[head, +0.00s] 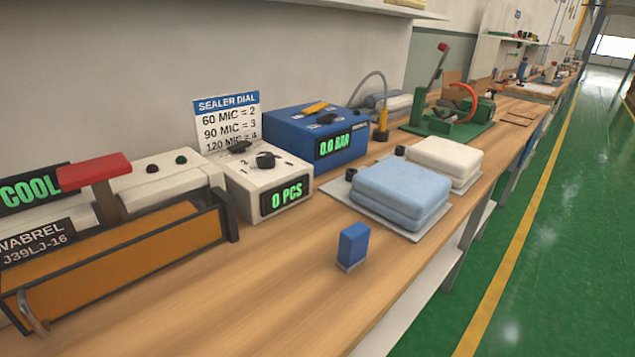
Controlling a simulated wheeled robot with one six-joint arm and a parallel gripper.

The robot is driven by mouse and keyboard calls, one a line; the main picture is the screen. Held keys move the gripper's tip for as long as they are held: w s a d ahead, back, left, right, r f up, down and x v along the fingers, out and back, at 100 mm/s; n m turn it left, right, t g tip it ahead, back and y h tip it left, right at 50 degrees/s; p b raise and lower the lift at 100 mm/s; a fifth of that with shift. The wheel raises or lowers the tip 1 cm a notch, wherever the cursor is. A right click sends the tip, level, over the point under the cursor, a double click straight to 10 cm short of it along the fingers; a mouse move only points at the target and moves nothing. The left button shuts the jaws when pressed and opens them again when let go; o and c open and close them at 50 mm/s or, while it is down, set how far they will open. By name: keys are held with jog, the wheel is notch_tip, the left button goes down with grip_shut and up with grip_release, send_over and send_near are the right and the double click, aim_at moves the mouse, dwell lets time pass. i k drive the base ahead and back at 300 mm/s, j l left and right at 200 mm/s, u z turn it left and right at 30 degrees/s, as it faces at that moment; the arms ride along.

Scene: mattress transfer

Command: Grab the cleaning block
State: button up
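A small blue block (352,245) with a pale lower edge stands upright on the wooden bench (290,285), near its front edge; it looks like the cleaning block. It stands alone, in front of the grey plate that bears a light blue cushion-like pad. Nothing touches it. My gripper is not in view.
A sealer (120,262) with a red handle fills the left. Behind the block stand a white counter box (268,182) and a blue pressure box (315,138). A light blue pad (402,192) and a cream pad (446,158) lie to the right. Bench around the block is clear.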

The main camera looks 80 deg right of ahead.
aim_at(353, 241)
jog(key=z, duration=1.95)
